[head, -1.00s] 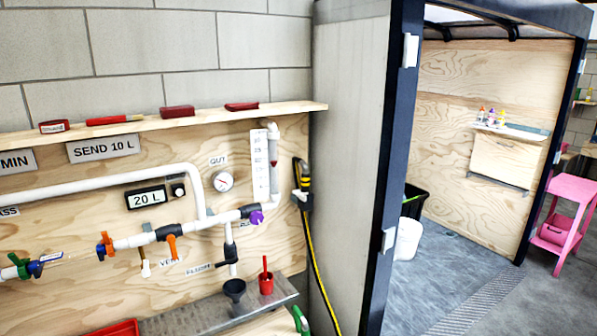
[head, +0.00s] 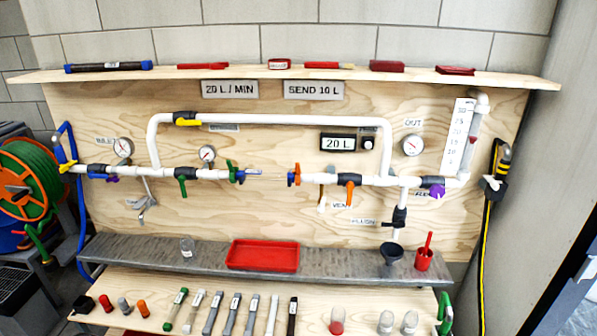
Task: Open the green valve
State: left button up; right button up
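A valve with a green handle (head: 182,186) sits on the white lower pipe, left of the middle of the plywood panel. Its handle hangs straight down, across the pipe's line. A second green handle (head: 230,170) shows at the pipe's open end, next to a blue one. Neither of my grippers shows in the head view.
Other valves have yellow (head: 187,122), orange (head: 349,192) and purple (head: 437,191) handles. A grey shelf (head: 340,262) with a red tray (head: 262,255) runs below the pipes. A bench (head: 240,282) with several tools and jars stands in front. A hose reel (head: 27,188) is at left.

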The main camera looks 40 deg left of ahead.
aim_at(183, 188)
jog(key=j+u, duration=0.15)
jog(key=u, duration=0.25)
jog(key=j+u, duration=0.15)
jog(key=u, duration=0.2)
jog(key=i+j+u, duration=0.15)
jog(key=u, duration=0.25)
jog(key=j+u, duration=0.1)
jog(key=u, duration=0.3)
jog(key=i+j, duration=0.65)
jog(key=i, duration=0.05)
